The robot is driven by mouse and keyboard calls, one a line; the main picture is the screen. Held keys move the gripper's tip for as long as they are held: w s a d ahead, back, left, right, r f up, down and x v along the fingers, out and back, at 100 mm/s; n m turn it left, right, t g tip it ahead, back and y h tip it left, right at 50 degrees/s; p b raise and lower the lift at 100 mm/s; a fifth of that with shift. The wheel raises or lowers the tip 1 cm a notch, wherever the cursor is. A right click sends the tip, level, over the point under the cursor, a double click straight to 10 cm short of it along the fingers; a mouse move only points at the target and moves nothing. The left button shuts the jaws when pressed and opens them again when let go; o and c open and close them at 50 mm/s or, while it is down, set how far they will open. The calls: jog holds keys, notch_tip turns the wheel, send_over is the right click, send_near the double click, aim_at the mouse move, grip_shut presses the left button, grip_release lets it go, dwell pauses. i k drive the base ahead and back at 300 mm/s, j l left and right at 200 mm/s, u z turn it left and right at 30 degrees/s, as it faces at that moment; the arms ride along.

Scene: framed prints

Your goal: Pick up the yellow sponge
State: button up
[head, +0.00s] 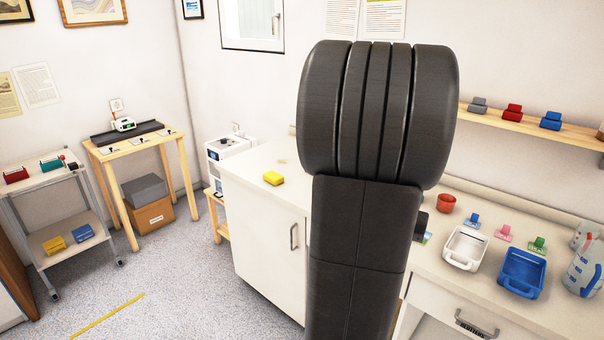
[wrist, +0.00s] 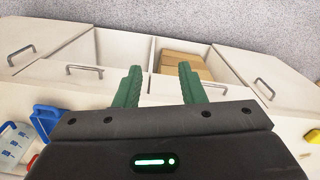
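The yellow sponge (head: 273,178) lies on the white counter, near its far left end, left of my dark arm in the head view. A yellow piece at the right edge of the wrist view (wrist: 313,135) looks like the same sponge, partly cut off. My gripper (wrist: 160,68) has two green fingers spread apart with nothing between them. It points at the counter fronts and floor, well to the left of the sponge in the wrist view. My gripper does not show in the head view.
My arm hides the counter's middle. Right of it are a red cup (head: 446,204), a white tray (head: 465,248), a blue tray (head: 522,273), small clips and a jug (head: 583,265). Cardboard boxes (wrist: 190,65) show below the counter. The counter around the sponge is mostly clear.

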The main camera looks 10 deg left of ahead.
aim_at(274, 179)
jog(key=i+j+z, duration=0.1)
jog(key=i+j, duration=0.15)
jog(key=i+j+z, duration=0.1)
jog(key=j, duration=0.3)
jog(key=i+j+z, duration=0.15)
jog(key=i+j, duration=0.15)
jog(key=i+j+z, duration=0.1)
jog(key=j, duration=0.4)
jog(key=i+j+z, duration=0.1)
jog(key=i+j, duration=0.15)
jog(key=j, duration=0.15)
jog(key=i+j, duration=0.15)
jog(key=j, duration=0.2)
jog(key=i+j, duration=0.15)
jog(key=j, duration=0.2)
jog(key=i+j, duration=0.2)
jog(key=j, duration=0.15)
jog(key=i+j, duration=0.15)
jog(key=j, duration=0.25)
